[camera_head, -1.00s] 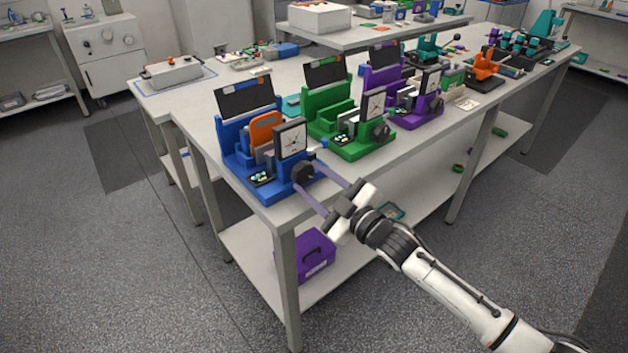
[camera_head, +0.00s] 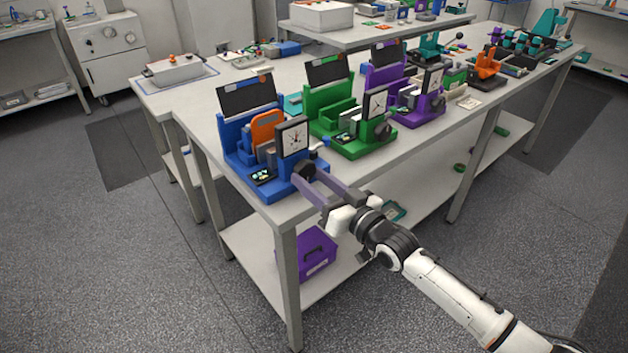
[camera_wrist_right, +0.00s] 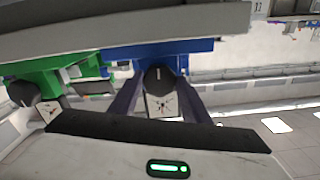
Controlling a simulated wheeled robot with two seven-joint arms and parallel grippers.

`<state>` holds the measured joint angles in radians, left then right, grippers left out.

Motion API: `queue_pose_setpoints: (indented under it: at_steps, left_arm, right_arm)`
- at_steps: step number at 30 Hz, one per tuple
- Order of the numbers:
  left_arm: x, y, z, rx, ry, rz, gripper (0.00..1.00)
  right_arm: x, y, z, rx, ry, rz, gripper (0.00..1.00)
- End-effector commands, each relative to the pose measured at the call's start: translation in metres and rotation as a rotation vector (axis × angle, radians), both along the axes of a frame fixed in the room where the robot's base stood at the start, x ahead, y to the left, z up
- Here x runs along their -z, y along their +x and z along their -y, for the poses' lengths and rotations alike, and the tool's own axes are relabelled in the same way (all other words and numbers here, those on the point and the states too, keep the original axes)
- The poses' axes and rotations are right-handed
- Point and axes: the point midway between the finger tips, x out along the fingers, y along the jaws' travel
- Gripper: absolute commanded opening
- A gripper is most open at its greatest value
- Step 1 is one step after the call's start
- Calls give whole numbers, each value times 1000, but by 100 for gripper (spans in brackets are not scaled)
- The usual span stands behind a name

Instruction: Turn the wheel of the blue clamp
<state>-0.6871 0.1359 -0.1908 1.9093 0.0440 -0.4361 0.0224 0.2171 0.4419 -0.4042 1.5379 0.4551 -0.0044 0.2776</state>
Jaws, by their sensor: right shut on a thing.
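The blue clamp (camera_head: 232,137) stands at the near left corner of the bench, with an orange piece (camera_head: 268,127) in it and a square white dial (camera_head: 293,139) at its front. Its dark round wheel (camera_head: 304,168) is mostly hidden by my fingers in the head view. My right gripper (camera_head: 311,177) has its purple fingers closed on the wheel, one on each side. In the right wrist view the wheel (camera_wrist_right: 160,77) sits between the tips of the gripper (camera_wrist_right: 161,82), with the dial (camera_wrist_right: 164,105) behind it. My left gripper is not in view.
A green clamp (camera_head: 322,116) and a purple clamp (camera_head: 380,85) stand in a row beside the blue one. A purple box (camera_head: 309,256) lies on the lower shelf. The floor in front of the bench is clear.

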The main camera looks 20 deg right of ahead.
Motion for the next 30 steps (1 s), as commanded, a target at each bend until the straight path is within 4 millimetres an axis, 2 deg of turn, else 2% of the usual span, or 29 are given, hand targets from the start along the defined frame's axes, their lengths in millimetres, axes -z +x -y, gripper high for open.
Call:
queue_pose_setpoints:
  at_steps: [12, 29, 30]
  left_arm:
    - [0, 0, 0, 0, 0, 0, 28]
    - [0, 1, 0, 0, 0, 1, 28]
    - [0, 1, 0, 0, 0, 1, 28]
  right_arm:
    - [1, -1, -1, 0, 178, -68, 20]
    - [1, -1, -1, 0, 201, -76, 20]
    - [1, -1, -1, 0, 201, -76, 49]
